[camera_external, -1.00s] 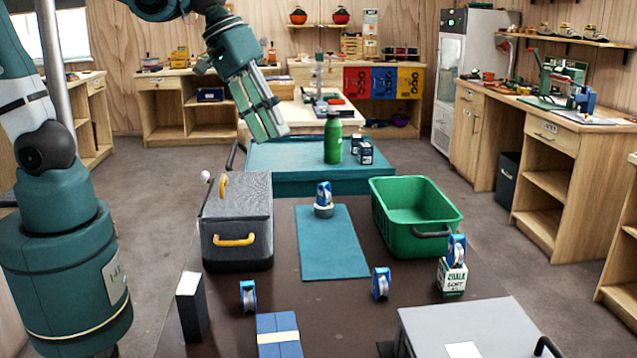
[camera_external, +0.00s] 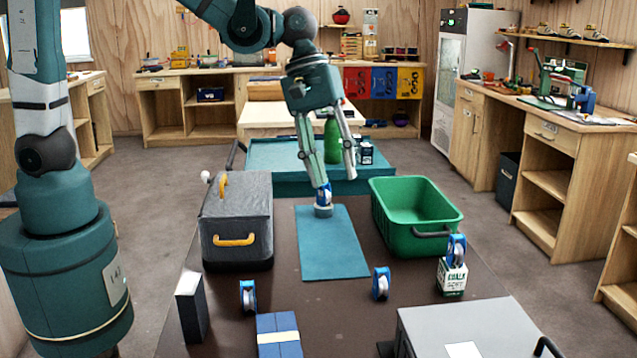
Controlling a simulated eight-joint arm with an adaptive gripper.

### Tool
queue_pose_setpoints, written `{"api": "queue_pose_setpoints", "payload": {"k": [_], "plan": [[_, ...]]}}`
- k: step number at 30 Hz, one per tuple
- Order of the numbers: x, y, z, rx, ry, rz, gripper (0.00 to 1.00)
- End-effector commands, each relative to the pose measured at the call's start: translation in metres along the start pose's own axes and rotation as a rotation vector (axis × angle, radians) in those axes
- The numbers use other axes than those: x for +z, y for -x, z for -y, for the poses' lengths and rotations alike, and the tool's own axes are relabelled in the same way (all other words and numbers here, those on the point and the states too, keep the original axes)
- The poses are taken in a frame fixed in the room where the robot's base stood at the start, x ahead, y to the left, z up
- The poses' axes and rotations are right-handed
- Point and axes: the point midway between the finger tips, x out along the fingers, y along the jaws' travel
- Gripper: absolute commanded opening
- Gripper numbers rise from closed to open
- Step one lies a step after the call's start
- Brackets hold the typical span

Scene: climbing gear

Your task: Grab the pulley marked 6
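Several blue and silver pulleys are in view, and their numbers are too small to read. One pulley (camera_external: 322,195) stands on a round grey base at the back of the teal mat (camera_external: 333,253). A second pulley (camera_external: 248,296) stands on the brown table at the front left. A third pulley (camera_external: 380,284) stands right of the mat's front edge. Another pulley (camera_external: 456,249) sits on the chalk box (camera_external: 452,279) at the right. My gripper (camera_external: 337,180) is open and points down over the back of the mat. Its left finger overlaps the mat pulley in the picture; contact cannot be told.
A dark grey case (camera_external: 237,250) with yellow handles stands left of the mat. A green crate (camera_external: 415,243) stands right of it. A green bottle (camera_external: 332,142) stands behind my gripper. A grey case (camera_external: 470,330) and a blue box (camera_external: 279,334) are in front. The mat's front is clear.

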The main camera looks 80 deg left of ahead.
Motion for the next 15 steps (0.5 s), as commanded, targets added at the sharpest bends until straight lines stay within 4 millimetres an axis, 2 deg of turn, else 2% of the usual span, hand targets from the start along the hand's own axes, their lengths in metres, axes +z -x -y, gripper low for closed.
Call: {"api": "queue_pose_setpoints", "payload": {"k": [15], "plan": [[-0.009,-0.089,-0.039,-0.078,0.29,0.094,0.36]]}}
